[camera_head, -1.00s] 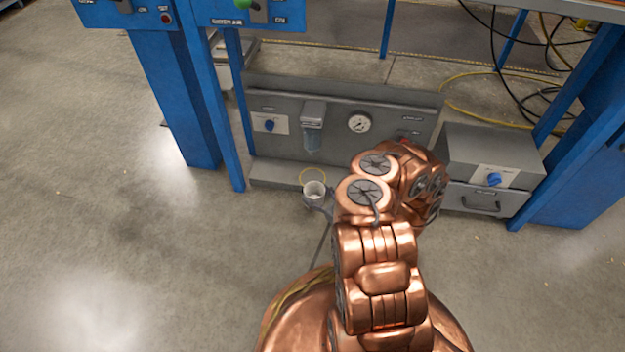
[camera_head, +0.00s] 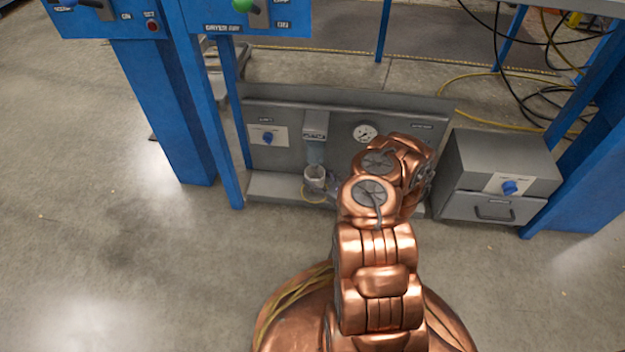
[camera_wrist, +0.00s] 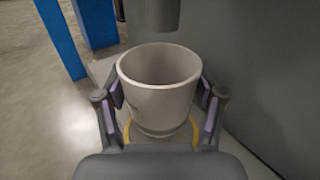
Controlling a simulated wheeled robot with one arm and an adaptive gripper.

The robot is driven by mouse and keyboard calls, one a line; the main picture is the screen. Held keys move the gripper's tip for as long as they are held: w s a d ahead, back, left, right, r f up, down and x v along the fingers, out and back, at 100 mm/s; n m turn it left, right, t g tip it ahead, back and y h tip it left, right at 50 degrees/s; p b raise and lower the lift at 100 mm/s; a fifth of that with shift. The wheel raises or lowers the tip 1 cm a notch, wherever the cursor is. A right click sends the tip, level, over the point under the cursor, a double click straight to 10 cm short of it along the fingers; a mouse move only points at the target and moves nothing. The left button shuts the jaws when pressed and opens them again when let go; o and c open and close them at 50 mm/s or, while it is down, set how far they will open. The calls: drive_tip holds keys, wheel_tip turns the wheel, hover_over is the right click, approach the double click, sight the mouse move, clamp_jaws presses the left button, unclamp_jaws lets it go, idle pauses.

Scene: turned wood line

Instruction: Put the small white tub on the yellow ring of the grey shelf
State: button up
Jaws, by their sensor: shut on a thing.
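The small white tub (camera_head: 315,176) is upright and open at the top. My gripper (camera_wrist: 160,104) is shut on it, with one finger on each side in the wrist view, where the tub (camera_wrist: 158,92) fills the middle. The yellow ring (camera_head: 314,192) lies on the ledge of the grey shelf (camera_head: 268,188), and the tub hides much of it. In the wrist view parts of the ring (camera_wrist: 193,132) show just below the tub. The tub is over or close to the ring; I cannot tell whether it touches the shelf.
The shelf's back panel carries a filter bowl (camera_head: 315,150) directly behind and above the tub, a blue knob (camera_head: 268,138) and a gauge (camera_head: 365,133). A grey drawer box (camera_head: 500,178) stands to the right. A blue post (camera_head: 222,130) rises at the left. The ledge left of the tub is clear.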

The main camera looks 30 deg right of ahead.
sight(322, 186)
drive_tip(key=shift+w+d+f, duration=0.1)
drive_tip(key=shift+w+d, duration=0.05)
drive_tip(key=shift+w, duration=0.05)
drive_tip(key=shift+f+b, duration=0.6)
drive_tip(key=shift+f, duration=1.1)
drive_tip(key=shift+f, duration=0.15)
drive_tip(key=o, duration=1.1)
drive_tip(key=shift+r, duration=0.2)
drive_tip(key=p+v, duration=0.4)
drive_tip(key=v, duration=0.8)
drive_tip(key=shift+p, duration=0.35)
